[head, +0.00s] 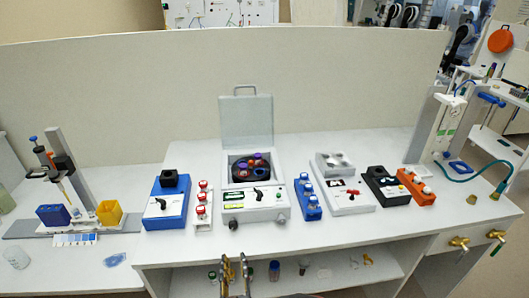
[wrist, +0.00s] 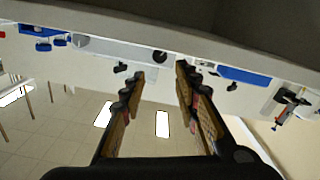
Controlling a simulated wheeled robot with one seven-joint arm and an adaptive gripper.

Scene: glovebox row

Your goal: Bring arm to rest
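My gripper (head: 235,274) shows at the bottom middle of the head view, in front of the bench's front edge. In the wrist view my gripper (wrist: 160,76) has its two fingers well apart, with nothing between them. It is open and empty. It appears clear of the bench and touches nothing that I can see. Most of my arm is out of the head view.
The white bench (head: 150,255) carries an open-lidded centrifuge (head: 255,205), a blue mixer (head: 166,207), a blue tube rack (head: 307,200) and a pipette stand (head: 65,165). A lower shelf (head: 330,277) holds small bottles. Brass valves (head: 459,242) stick out at the right.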

